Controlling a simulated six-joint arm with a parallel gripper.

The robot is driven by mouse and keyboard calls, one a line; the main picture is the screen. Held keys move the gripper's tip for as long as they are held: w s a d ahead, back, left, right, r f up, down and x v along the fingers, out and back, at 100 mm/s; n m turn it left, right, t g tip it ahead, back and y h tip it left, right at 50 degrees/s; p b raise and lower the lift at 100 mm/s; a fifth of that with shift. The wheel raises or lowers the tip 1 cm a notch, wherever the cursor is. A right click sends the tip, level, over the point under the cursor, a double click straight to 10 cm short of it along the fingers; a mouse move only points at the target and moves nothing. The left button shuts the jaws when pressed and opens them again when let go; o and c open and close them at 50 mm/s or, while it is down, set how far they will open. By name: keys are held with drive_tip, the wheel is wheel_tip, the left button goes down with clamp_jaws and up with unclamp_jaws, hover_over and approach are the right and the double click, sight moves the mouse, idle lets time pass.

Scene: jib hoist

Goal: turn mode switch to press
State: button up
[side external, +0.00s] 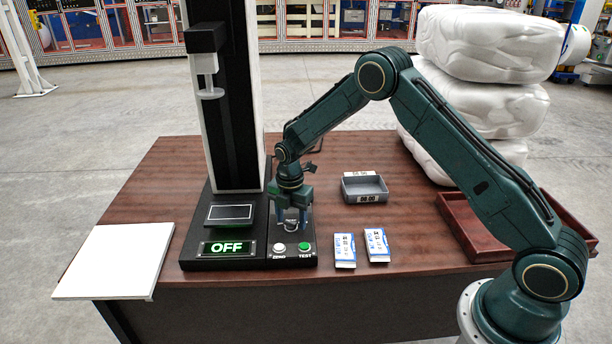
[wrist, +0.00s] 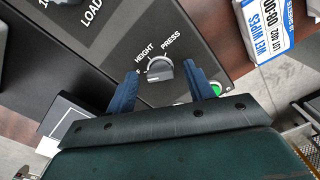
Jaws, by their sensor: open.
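The mode switch (wrist: 159,71) is a grey round knob on the dark control panel (side external: 276,258), between the printed words HEIGHT and PRESS in the wrist view. Which word it points at is hard to tell. My gripper (wrist: 161,74) is open, its two blue-green fingers on either side of the knob with gaps showing; I cannot tell how far above the panel they are. In the side view my gripper (side external: 292,214) points down over the panel and largely hides the switch. The panel's display (side external: 226,247) reads OFF in green.
A white ZERO button (side external: 279,248) and green TEST button (side external: 304,247) lie close in front of my gripper. The tall column (side external: 225,120) rises behind left.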

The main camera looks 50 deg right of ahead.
drive_tip(key=c, duration=1)
